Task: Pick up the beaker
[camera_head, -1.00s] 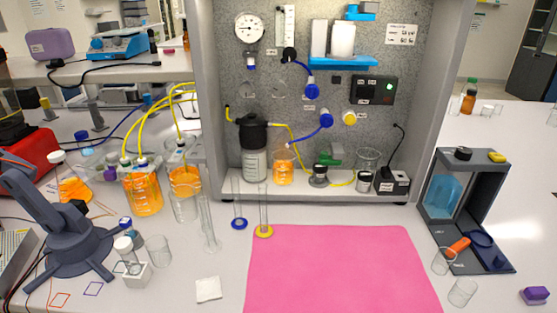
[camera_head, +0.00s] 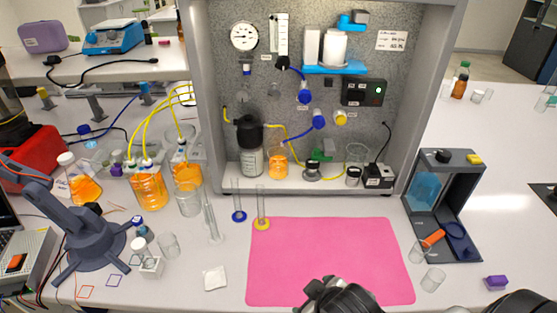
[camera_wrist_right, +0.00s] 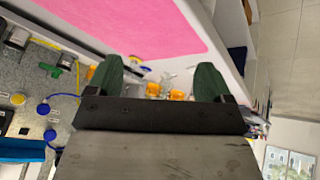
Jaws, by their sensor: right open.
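Several beakers are in the head view. Small empty glass ones stand at the left (camera_head: 168,245), inside the rig at the right (camera_head: 356,153) and near the right edge of the mat (camera_head: 433,279). A beaker of orange liquid (camera_head: 277,160) stands inside the rig, and larger orange-filled vessels (camera_head: 148,188) with yellow tubes stand to its left. I cannot tell which one is meant. My right gripper (camera_wrist_right: 157,78) is open in the right wrist view, its two green fingers apart with nothing between them; orange vessels (camera_wrist_right: 178,95) show beyond. My left gripper is out of view.
The pink mat (camera_head: 330,260) is bare at front centre. The grey rig (camera_head: 205,100) stands behind it. A dark frame stand (camera_head: 470,205) and a purple block (camera_head: 495,283) are at the right. Dark parts of my arm show at the bottom edge.

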